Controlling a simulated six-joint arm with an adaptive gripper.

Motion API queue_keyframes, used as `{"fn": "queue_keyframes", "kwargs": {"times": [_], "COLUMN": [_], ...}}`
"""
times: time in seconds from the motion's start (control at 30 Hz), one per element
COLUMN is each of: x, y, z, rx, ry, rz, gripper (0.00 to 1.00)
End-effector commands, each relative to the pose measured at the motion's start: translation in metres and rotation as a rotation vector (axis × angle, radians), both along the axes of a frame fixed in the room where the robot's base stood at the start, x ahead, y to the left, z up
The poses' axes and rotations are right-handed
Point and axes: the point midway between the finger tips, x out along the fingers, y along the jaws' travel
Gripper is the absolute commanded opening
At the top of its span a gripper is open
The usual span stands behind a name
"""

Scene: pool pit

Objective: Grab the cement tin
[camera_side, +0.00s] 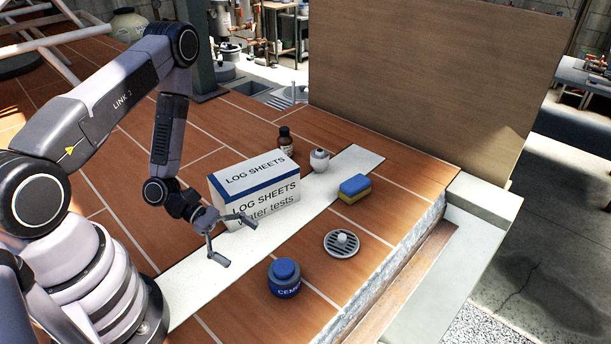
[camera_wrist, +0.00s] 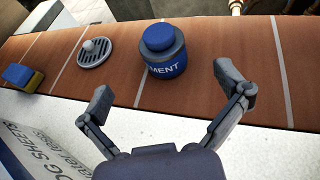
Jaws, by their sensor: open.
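The cement tin (camera_side: 285,279) is a short round tin with a blue lid and a label reading "CEM…". It stands upright on the brown tiles near the front edge of the work surface. In the wrist view the cement tin (camera_wrist: 163,52) is ahead of the fingers, between their lines, with "MENT" showing. My gripper (camera_side: 235,240) is open and empty over the white strip, up and left of the tin in the side view. In the wrist view my gripper (camera_wrist: 172,98) has its two fingers spread wide, and neither touches the tin.
A round drain grate (camera_side: 341,244) with a pale knob lies right of the tin. A blue and yellow sponge (camera_side: 355,188), a small white pot (camera_side: 319,160) and a brown bottle (camera_side: 285,141) stand farther back. A log sheets box (camera_side: 255,192) is close beside my gripper.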

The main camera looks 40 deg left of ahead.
Motion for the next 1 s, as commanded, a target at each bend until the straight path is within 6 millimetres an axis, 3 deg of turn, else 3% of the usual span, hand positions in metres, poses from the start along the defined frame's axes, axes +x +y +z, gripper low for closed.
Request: {"fn": "queue_keyframes", "kwargs": {"times": [0.13,0.43,0.7,1.0], "x": [0.007,0.015,0.025,0.029], "y": [-0.024,-0.044,-0.077,-0.084], "z": [-0.011,-0.019,-0.034,-0.037], "rx": [0.001,0.001,0.0,-0.001], "ry": [0.0,-0.002,-0.001,-0.001], "rz": [-0.008,-0.003,-0.006,0.0], "gripper": [0.98,0.98,0.98,0.98]}}
